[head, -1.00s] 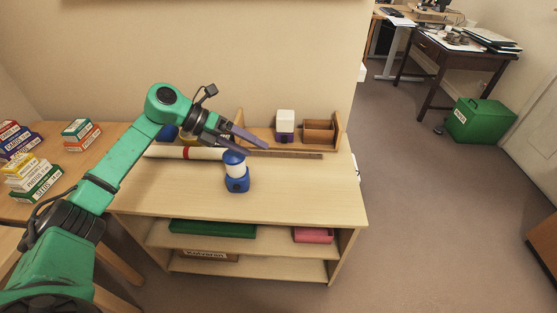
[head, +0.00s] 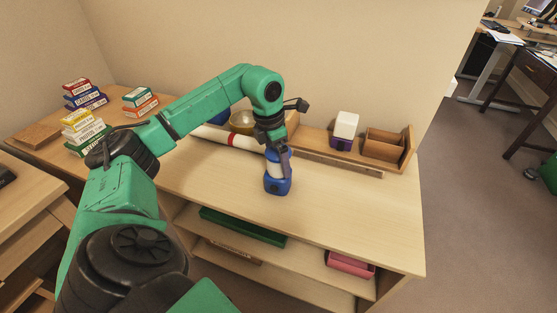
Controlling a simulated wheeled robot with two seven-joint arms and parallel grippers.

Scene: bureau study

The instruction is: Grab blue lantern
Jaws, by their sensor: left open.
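The blue lantern (head: 277,185) stands upright on the wooden shelf unit's top (head: 345,205), near its middle. It has a blue base and a pale middle section; its upper part is largely hidden by my gripper. My left gripper (head: 278,152) points down at the lantern's upper part, with its jaws open. The fingers overlap the lantern in the picture, and I cannot tell whether they touch it. My right gripper is not in view.
A white and red roll (head: 232,139) and a bowl (head: 241,121) lie behind the lantern. Several boxes (head: 82,127) stand at left. The unit's top right of the lantern is clear.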

